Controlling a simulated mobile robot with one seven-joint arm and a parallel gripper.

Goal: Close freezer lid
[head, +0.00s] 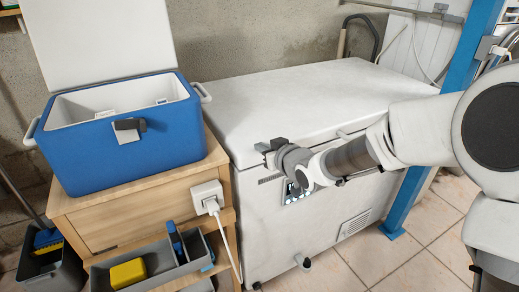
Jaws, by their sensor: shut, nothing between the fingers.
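The white chest freezer (330,215) stands in the middle of the head view. Its lid (310,100) lies down flat over the body, along the back wall. A thin seam runs under the lid's front edge; I cannot tell whether a small gap is left there. My gripper (265,148) is shut and empty at the lid's front edge, near its left corner. I cannot tell whether it touches the lid. My arm comes in from the right and hides part of the freezer's front.
A blue cooler (130,155) with its white lid raised stands on a wooden cabinet (150,215) at the left. A blue post (405,203) rises at the right. Tiled floor (410,255) is free in front.

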